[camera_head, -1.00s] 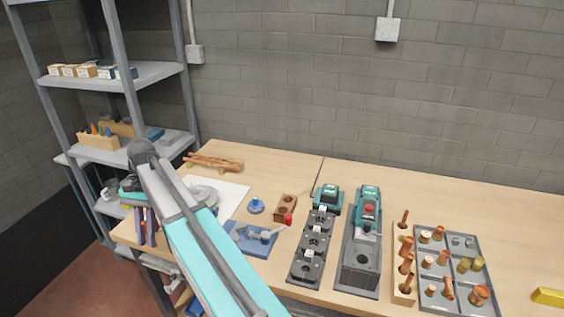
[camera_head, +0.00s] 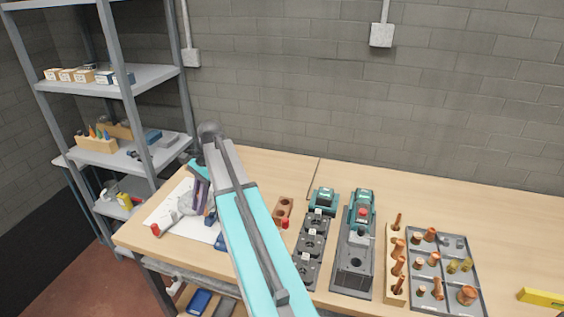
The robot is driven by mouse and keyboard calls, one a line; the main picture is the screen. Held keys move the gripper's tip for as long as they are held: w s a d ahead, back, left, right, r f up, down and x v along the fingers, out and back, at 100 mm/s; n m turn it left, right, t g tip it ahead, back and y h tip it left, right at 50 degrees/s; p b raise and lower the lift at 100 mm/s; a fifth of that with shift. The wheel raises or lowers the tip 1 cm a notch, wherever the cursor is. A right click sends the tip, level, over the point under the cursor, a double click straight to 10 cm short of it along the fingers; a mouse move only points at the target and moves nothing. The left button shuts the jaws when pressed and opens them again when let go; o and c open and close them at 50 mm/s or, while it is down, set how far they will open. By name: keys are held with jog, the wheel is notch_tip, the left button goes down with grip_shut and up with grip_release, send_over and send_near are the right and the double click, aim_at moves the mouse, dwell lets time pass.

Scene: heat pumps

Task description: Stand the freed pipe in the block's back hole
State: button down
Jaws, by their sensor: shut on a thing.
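A brown block (camera_head: 283,212) with two dark holes in its top stands on the bench, just right of my arm. I see nothing standing in its back hole. My gripper (camera_head: 204,207) hangs over the white sheet at the left of the bench, left of the block and apart from it. Its fingers look closed, but they are small and partly hidden by my own arm. I cannot make out the pipe between them.
A grey round part (camera_head: 186,205) and a red-ended tool (camera_head: 156,229) lie on the white sheet (camera_head: 160,212). Right of the block stand dark fixtures (camera_head: 311,242), a wooden rack (camera_head: 394,284) with copper pieces, and a grey tray (camera_head: 462,308).

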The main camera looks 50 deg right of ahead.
jog(key=s+d+r+m+t+p, duration=0.1)
jog(key=s+d+r+m+p, duration=0.1)
jog(key=d, duration=0.7)
jog(key=s+d+r+m+t+h+p, duration=0.1)
jog(key=s+d+r+m+p, duration=0.1)
jog(key=s+d+m, duration=0.3)
jog(key=s+d+r+m+t+p, duration=0.2)
jog(key=s+d+m, duration=0.2)
jog(key=d, duration=0.8)
jog(key=shift+s+d+r+m+h+p, duration=0.15)
jog(key=shift+d+m+h+p, duration=0.15)
jog(key=shift+d+p, duration=0.1)
jog(key=shift+f+b, duration=0.9)
jog(key=shift+f, duration=0.15)
jog(key=shift+s+p, duration=0.1)
jog(key=shift+p, duration=0.25)
jog(key=shift+f+b, duration=0.7)
jog(key=shift+f, duration=2.15)
jog(key=shift+f+b, duration=0.5)
jog(key=shift+f, duration=1)
